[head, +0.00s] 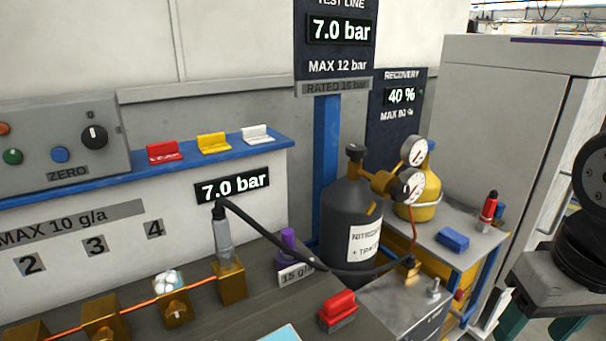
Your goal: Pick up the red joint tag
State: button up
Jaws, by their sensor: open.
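A red tag (164,153) stands on the blue shelf (65,186), at the left end of a row of three tags. It looks like a small folded plate with dark lettering on its front, too small to read surely. A yellow tag (213,142) and a white tag (257,133) stand to its right, apart from it. Nothing covers the red tag. My gripper is not in view; only dark parts of my arm show at the right edge.
A control box (60,143) stands left of the tags. Below are brass blocks on a copper line, a black hose (275,240), a purple-capped item (288,242) and a red-topped block (338,311). A dark nitrogen cylinder (345,215) and blue post (326,150) stand to the right.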

aim_at(158, 153)
jog(key=u, duration=1.7)
